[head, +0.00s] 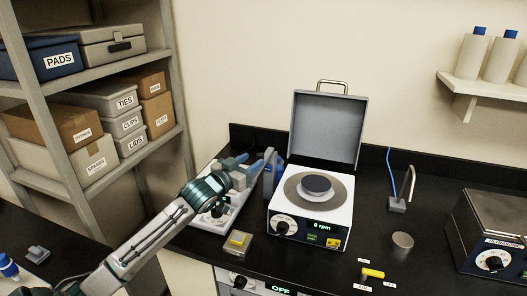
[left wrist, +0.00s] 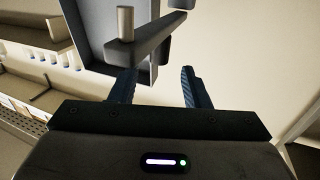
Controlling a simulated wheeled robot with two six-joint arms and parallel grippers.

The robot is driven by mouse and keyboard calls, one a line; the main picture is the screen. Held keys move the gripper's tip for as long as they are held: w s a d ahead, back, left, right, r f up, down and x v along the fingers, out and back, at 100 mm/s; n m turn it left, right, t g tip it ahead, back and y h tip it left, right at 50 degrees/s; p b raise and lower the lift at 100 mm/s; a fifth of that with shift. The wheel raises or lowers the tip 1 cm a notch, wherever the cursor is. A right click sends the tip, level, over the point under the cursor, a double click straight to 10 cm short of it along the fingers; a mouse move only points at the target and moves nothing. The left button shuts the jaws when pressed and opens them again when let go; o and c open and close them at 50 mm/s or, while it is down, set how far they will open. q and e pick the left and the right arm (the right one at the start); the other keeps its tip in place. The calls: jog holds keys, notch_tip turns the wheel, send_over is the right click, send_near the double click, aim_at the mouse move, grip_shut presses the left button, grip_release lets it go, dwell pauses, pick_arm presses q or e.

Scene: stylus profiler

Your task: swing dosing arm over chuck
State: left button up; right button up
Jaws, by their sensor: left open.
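The spin coater (head: 308,222) stands on the black bench with its grey lid (head: 326,128) raised. Its round chuck (head: 316,183) lies uncovered in the bowl, and the display reads 0 rpm. The grey dosing arm (head: 269,175) is at the coater's left side, away from the chuck. In the left wrist view the dosing arm (left wrist: 150,38) is a grey bar with an upright peg, just beyond the fingertips. My left gripper (head: 250,163) is open beside the dosing arm, its blue fingers (left wrist: 156,85) apart with nothing clearly between them. My right gripper is not in view.
A small yellow-topped box (head: 238,243) sits left of the coater. To the right are a bent metal tube on a stand (head: 397,205), a round disc (head: 403,240), a yellow piece (head: 373,273) and a grey bath (head: 495,240). Shelves with boxes stand at the left.

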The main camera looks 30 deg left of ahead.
aim_at(258, 157)
pick_arm(q)
jog(key=w, duration=0.3)
jog(key=w+p, duration=0.1)
jog(key=w, duration=0.1)
jog(key=shift+w+d, duration=0.25)
jog(key=shift+w, duration=0.3)
jog(key=shift+w+d+f, duration=0.1)
jog(key=shift+w+f, duration=0.05)
jog(key=shift+w, duration=0.4)
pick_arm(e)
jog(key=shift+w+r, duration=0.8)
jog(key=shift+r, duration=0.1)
pick_arm(q)
jog(key=shift+s, duration=0.1)
grip_shut()
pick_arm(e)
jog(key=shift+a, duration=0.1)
